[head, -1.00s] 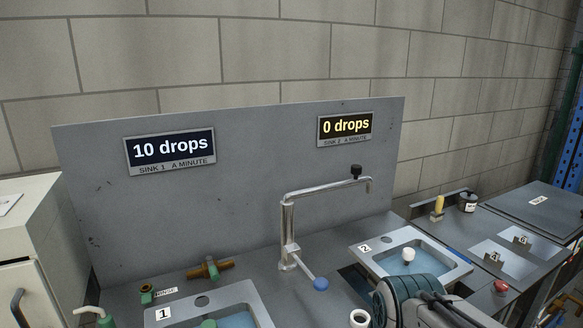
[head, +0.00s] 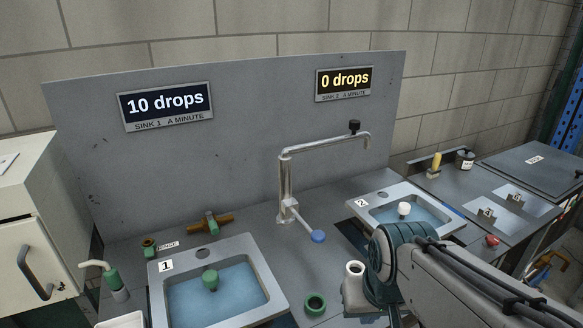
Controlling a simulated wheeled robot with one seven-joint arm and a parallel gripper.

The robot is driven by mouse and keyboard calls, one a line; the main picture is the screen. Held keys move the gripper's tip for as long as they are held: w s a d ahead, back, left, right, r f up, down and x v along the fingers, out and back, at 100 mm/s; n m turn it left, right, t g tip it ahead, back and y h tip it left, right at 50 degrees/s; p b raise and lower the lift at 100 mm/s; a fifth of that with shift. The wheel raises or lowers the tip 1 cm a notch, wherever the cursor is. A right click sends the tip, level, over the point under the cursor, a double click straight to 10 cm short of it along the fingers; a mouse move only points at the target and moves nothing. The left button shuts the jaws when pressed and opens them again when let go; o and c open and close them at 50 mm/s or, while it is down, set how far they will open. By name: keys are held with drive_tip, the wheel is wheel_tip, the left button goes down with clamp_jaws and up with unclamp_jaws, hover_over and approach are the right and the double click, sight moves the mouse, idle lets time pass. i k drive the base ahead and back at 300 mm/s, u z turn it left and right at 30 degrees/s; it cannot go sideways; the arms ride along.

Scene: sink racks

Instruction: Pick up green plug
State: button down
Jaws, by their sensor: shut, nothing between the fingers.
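A green plug (head: 210,281) with a knob top stands in the water of sink 1 (head: 246,246), the grey basin at the lower left with the tag 1. My arm enters from the lower right and bends at a teal joint right of the middle of the counter, well to the right of the green plug. Nothing covers the plug.
A white plug (head: 404,209) sits in sink 2 (head: 443,226). A swivel tap (head: 287,188) with a blue-ended lever stands between the sinks.

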sight(210, 278)
drive_tip(key=k, duration=1.3)
drive_tip(key=u, duration=0.6)
drive_tip(key=i, duration=0.5)
drive_tip(key=u, duration=0.8)
drive_tip(key=i, duration=0.7)
drive_tip(key=z, duration=0.15)
